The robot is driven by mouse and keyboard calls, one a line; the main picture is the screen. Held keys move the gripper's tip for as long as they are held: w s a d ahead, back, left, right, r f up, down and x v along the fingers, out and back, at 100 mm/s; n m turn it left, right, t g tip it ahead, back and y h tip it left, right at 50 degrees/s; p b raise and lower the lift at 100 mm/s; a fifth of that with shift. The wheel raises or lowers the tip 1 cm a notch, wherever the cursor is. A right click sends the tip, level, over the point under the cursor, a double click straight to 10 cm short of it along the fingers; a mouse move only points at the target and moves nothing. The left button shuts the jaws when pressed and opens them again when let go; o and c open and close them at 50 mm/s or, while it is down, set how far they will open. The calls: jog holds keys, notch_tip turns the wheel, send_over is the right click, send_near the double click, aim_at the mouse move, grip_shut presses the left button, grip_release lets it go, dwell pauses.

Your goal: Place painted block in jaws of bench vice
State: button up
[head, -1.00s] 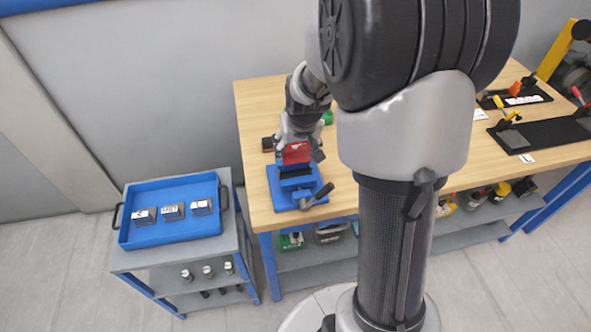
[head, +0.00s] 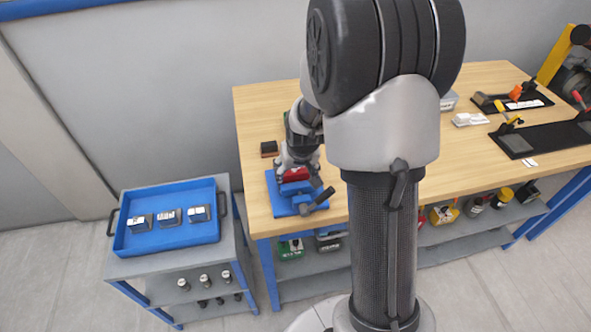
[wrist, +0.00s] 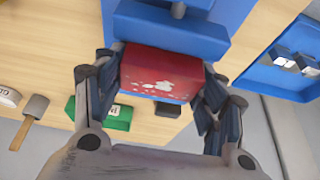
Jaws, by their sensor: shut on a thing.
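The painted block (head: 296,174) is red, with pale worn flecks that show in the wrist view (wrist: 160,76). My gripper (head: 295,170) is shut on it, with one finger at each end of the block in the wrist view. The blue bench vice (head: 290,201) stands on the workbench's near left corner, its dark handle pointing right. The block is at the top of the vice, against its blue body in the wrist view (wrist: 175,32). The block and my gripper hide the jaw gap, so I cannot tell how deep the block sits in it.
A dark brush-like block (head: 269,148) lies on the workbench (head: 262,108) behind the vice. Left of the bench, a grey cart carries a blue tray (head: 170,240) with several small blocks. A green box (wrist: 118,114) and a mallet (wrist: 34,112) show in the wrist view.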

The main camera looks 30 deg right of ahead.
jog(key=shift+f, duration=0.15)
jog(key=o, duration=1.4)
jog(key=shift+f, duration=0.1)
jog(key=shift+c, duration=0.2)
jog(key=shift+s, duration=0.1)
jog(key=shift+r, duration=0.3)
jog(key=s+a+r+p, duration=0.1)
jog(key=s+a+r, duration=0.25)
jog(key=r, duration=0.25)
jog(key=s+a+r+n+p, duration=0.1)
jog(key=s+a+r+p, duration=0.1)
jog(key=s+r, duration=0.35)
jog(key=s+a+r+p, duration=0.1)
jog(key=s+a+r, duration=0.15)
jog(key=r, duration=0.55)
jog(key=s+a+r+n, duration=0.1)
jog(key=s+a+r, duration=0.1)
jog(key=s, duration=0.5)
jog(key=s+a+r+n+y, duration=0.1)
jog(key=s+a, duration=0.3)
jog(key=s, duration=0.3)
jog(key=shift+r, duration=0.4)
